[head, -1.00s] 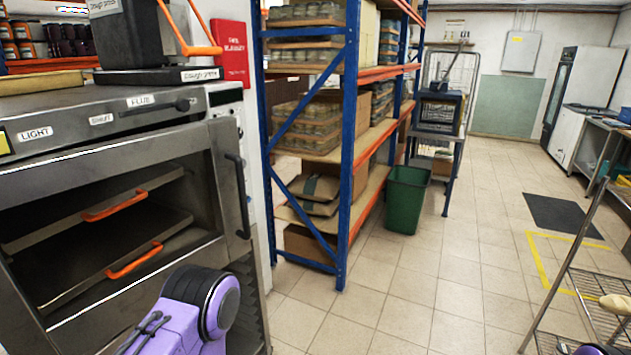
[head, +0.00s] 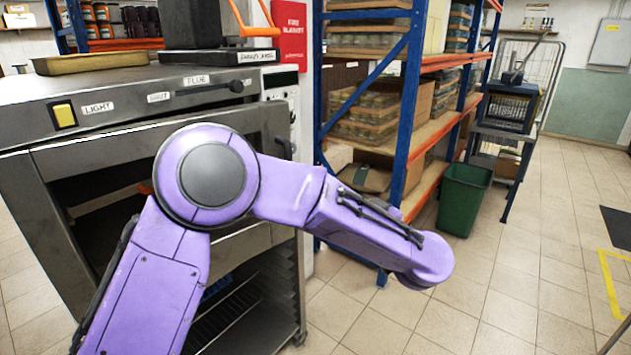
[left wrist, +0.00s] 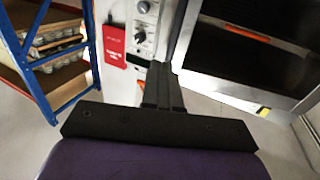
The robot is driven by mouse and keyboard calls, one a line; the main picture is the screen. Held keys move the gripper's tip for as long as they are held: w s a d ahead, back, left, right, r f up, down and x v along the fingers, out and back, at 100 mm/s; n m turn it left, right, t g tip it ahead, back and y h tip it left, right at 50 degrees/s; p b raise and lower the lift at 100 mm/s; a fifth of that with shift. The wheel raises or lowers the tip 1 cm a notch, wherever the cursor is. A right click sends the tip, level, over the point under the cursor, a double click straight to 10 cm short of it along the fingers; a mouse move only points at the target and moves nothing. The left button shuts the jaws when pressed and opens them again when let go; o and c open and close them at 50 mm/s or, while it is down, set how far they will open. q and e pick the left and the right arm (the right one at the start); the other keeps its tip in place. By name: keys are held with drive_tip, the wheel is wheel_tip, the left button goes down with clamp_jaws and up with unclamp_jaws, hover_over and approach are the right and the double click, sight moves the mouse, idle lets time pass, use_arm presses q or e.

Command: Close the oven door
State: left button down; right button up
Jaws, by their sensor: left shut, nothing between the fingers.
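The oven (head: 120,120) stands at the left in the head view, its dark cavity partly showing. The oven door (head: 262,125) is at its right side, with a dark upright handle (head: 285,148). How far the door stands open is hard to judge, because my left arm covers much of the front. In the left wrist view, my left gripper (left wrist: 162,75) is shut and empty. Its fingertips point toward the gap between the knob panel and the silver-framed oven front (left wrist: 240,95); contact cannot be told. In the head view this gripper is hidden. My right gripper is out of view.
A blue-and-orange shelf rack (head: 405,120) with jars stands right of the oven. A green bin (head: 465,200) stands beyond it. A red fire-blanket box (left wrist: 114,45) hangs near the knob panel (left wrist: 144,30).

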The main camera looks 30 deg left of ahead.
use_arm(q)
drive_tip(key=p+x, duration=0.4)
drive_tip(key=x, duration=0.8)
drive_tip(key=shift+w+a, duration=0.25)
drive_tip(key=shift+a, duration=0.1)
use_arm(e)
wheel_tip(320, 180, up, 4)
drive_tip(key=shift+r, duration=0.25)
use_arm(q)
drive_tip(key=shift+f, duration=0.15)
